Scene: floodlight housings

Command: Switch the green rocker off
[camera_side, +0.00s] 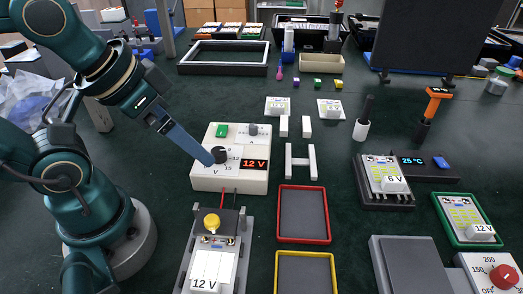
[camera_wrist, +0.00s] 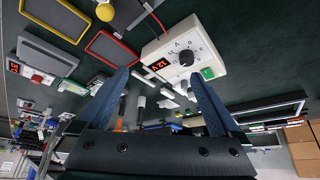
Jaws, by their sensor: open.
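The green rocker (camera_side: 222,130) sits on the top back left of a white power supply box (camera_side: 200,180); which way it is tipped is too small to tell. The box has a black knob (camera_side: 219,155) and a lit red 12 V display (camera_side: 255,164). My gripper (camera_side: 209,161) comes in from the left, its fingertips overlapping the box near the knob in the side view. In the wrist view my open, empty fingers (camera_wrist: 160,73) point towards the box, and the rocker (camera_wrist: 207,73) shows just beside the right fingertip. The height gap to the box cannot be told.
In front of the box is a fixture with a yellow button (camera_side: 211,222) and a 12 V housing. A red-rimmed tray (camera_side: 303,214) and a yellow-rimmed tray (camera_side: 306,275) lie to its right. White parts (camera_side: 300,160) stand right of the box. Behind it, the mat is mostly clear.

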